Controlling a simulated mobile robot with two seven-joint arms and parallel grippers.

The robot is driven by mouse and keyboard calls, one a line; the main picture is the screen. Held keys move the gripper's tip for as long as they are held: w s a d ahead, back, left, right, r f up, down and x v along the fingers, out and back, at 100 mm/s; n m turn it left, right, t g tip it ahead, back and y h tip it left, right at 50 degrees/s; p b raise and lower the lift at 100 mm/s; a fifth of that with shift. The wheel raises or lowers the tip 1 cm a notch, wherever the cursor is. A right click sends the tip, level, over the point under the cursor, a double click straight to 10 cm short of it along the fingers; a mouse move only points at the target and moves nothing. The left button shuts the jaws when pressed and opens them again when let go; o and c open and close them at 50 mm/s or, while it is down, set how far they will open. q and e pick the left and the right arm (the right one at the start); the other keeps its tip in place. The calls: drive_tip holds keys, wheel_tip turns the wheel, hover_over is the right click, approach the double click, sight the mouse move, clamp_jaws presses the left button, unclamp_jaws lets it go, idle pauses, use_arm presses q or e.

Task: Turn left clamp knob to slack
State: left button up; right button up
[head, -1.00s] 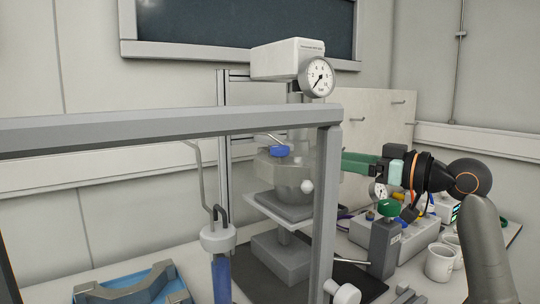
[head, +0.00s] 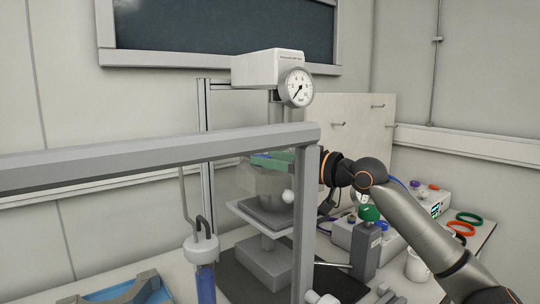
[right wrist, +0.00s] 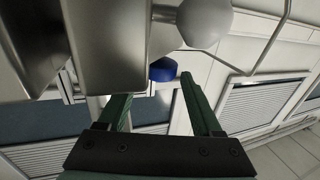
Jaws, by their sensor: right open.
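The blue clamp knob (head: 262,155) sits on the upper side of the metal reactor vessel (head: 266,183) in the head view, partly covered by my green right fingers. The right wrist view shows the blue knob (right wrist: 162,70) just beyond the gap between two green fingertips. My right gripper (head: 278,160) reaches in from the right, behind the grey frame post, at the height of the vessel top. It is open and its jaws look empty (right wrist: 153,88). Contact with the knob cannot be told. My left gripper is out of view.
A grey frame (head: 305,215) with a clear panel stands in front of the reactor. A white ball-ended handle (head: 288,196) juts out below my fingers. A pressure gauge (head: 297,87) is above. A green-topped grey device (head: 367,240) and a white cup (head: 417,264) stand right.

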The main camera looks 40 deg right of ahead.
drive_tip(key=shift+w, duration=0.2)
clamp_jaws()
idle(0.6)
